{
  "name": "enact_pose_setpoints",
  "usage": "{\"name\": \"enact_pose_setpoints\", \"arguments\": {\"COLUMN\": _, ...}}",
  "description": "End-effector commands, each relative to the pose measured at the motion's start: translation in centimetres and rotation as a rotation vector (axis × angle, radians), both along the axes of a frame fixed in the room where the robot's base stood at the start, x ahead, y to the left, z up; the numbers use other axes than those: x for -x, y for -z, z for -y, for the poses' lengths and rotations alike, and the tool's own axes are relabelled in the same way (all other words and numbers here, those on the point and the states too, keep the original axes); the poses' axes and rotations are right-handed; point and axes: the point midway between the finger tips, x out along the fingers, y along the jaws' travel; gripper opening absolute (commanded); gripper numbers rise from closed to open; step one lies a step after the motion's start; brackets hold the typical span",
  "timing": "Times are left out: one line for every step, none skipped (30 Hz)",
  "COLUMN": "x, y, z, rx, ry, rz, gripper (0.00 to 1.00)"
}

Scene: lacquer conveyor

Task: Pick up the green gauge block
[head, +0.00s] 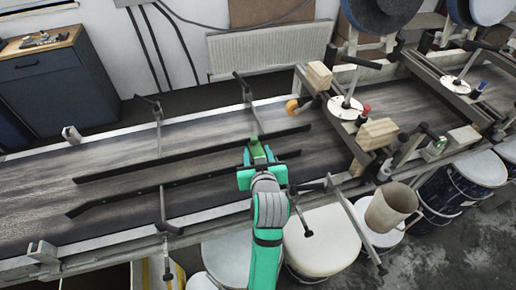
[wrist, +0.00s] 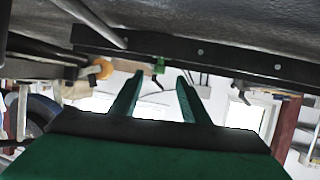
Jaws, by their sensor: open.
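The green gauge block (head: 254,141) is a small bright green piece by the far black guide rail over the conveyor belt. In the wrist view the block (wrist: 159,65) shows small, just past the fingertips and lined up between them, against the dark rail. My gripper (head: 259,155) is on the near side of the block, over the belt. In the wrist view my gripper (wrist: 160,78) has its two green fingers spread with empty space between them. I cannot tell exactly what the block rests on.
The far guide rail (head: 190,155) and near guide rail (head: 115,201) run along the belt (head: 40,190). An orange-yellow knob (head: 291,106) and a wooden block (head: 376,133) stand to the right. A beige jug (head: 391,206) and white-lidded buckets (head: 325,240) are at the near side.

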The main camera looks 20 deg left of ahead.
Motion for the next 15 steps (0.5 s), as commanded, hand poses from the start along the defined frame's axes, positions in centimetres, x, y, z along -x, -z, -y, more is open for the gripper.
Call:
{"name": "enact_pose_setpoints", "arguments": {"x": -0.6, "y": 0.2, "z": -0.3, "rx": 0.000, "ry": 0.000, "rz": 0.000, "gripper": 0.42}}
{"name": "enact_pose_setpoints", "arguments": {"x": -0.9, "y": 0.4, "z": -0.4, "rx": 0.000, "ry": 0.000, "rz": -0.001, "gripper": 0.42}}
{"name": "enact_pose_setpoints", "arguments": {"x": -1.2, "y": 0.5, "z": -0.6, "rx": 0.000, "ry": 0.000, "rz": 0.000, "gripper": 0.42}}
{"name": "enact_pose_setpoints", "arguments": {"x": -1.4, "y": 0.6, "z": -0.7, "rx": 0.000, "ry": 0.000, "rz": 0.000, "gripper": 0.42}}
{"name": "enact_pose_setpoints", "arguments": {"x": -1.6, "y": 0.7, "z": -0.7, "rx": 0.000, "ry": 0.000, "rz": 0.000, "gripper": 0.42}}
{"name": "enact_pose_setpoints", "arguments": {"x": -1.7, "y": 0.8, "z": -0.8, "rx": 0.000, "ry": 0.000, "rz": 0.000, "gripper": 0.42}}
{"name": "enact_pose_setpoints", "arguments": {"x": -1.8, "y": 0.8, "z": -0.9, "rx": 0.000, "ry": 0.000, "rz": 0.000, "gripper": 0.42}}
{"name": "enact_pose_setpoints", "arguments": {"x": -2.0, "y": 0.9, "z": -0.9, "rx": 0.000, "ry": 0.000, "rz": 0.000, "gripper": 0.42}}
{"name": "enact_pose_setpoints", "arguments": {"x": -2.2, "y": 0.9, "z": -1.1, "rx": -0.001, "ry": -0.001, "rz": 0.001, "gripper": 0.42}}
{"name": "enact_pose_setpoints", "arguments": {"x": -2.5, "y": 1.0, "z": -1.2, "rx": -0.001, "ry": -0.001, "rz": 0.001, "gripper": 0.42}}
{"name": "enact_pose_setpoints", "arguments": {"x": -2.8, "y": 1.1, "z": -1.3, "rx": 0.000, "ry": -0.001, "rz": 0.000, "gripper": 0.42}}
{"name": "enact_pose_setpoints", "arguments": {"x": -3.3, "y": 1.2, "z": -1.5, "rx": -0.001, "ry": -0.001, "rz": -0.001, "gripper": 0.42}}
{"name": "enact_pose_setpoints", "arguments": {"x": -3.7, "y": 1.4, "z": -1.6, "rx": -0.001, "ry": 0.000, "rz": 0.000, "gripper": 0.42}}
{"name": "enact_pose_setpoints", "arguments": {"x": -4.1, "y": 1.5, "z": -1.7, "rx": -0.002, "ry": 0.001, "rz": -0.001, "gripper": 0.42}}
{"name": "enact_pose_setpoints", "arguments": {"x": -4.7, "y": 1.7, "z": -1.9, "rx": -0.001, "ry": 0.002, "rz": -0.001, "gripper": 0.42}}
